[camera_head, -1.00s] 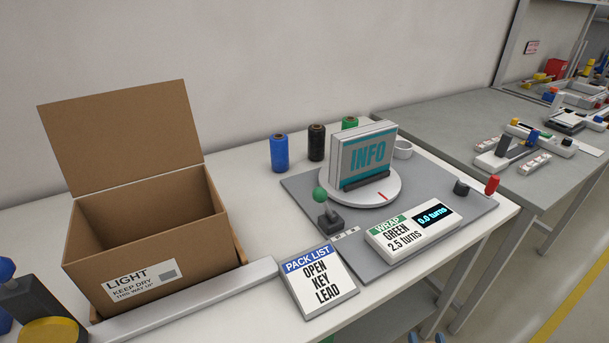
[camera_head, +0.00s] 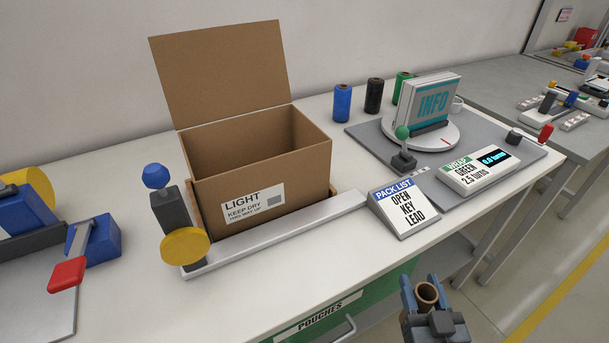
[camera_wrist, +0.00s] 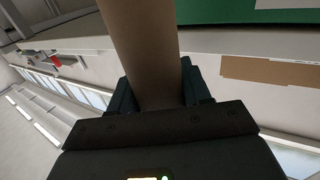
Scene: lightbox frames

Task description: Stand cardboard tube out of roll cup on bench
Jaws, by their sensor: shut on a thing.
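My gripper (camera_head: 424,297) is shut on a brown cardboard tube (camera_head: 427,291). It is at the lower right of the head view, in front of the bench's front edge. The tube's open round end shows upward between the blue fingers. In the wrist view the tube (camera_wrist: 143,45) runs upward from between the fingers. The white roll cup (camera_head: 458,104) is at the back right, mostly hidden behind the INFO stack. The bench (camera_head: 330,235) is white-topped; its front edge is left of and beyond my gripper.
An open carton (camera_head: 255,170) stands mid-bench behind a pale rail. A pack list sign (camera_head: 404,207) and a wrap display (camera_head: 478,171) stand on the right part. A lever with a green knob (camera_head: 402,133) stands beside the turntable. Bare bench top lies between rail and front edge.

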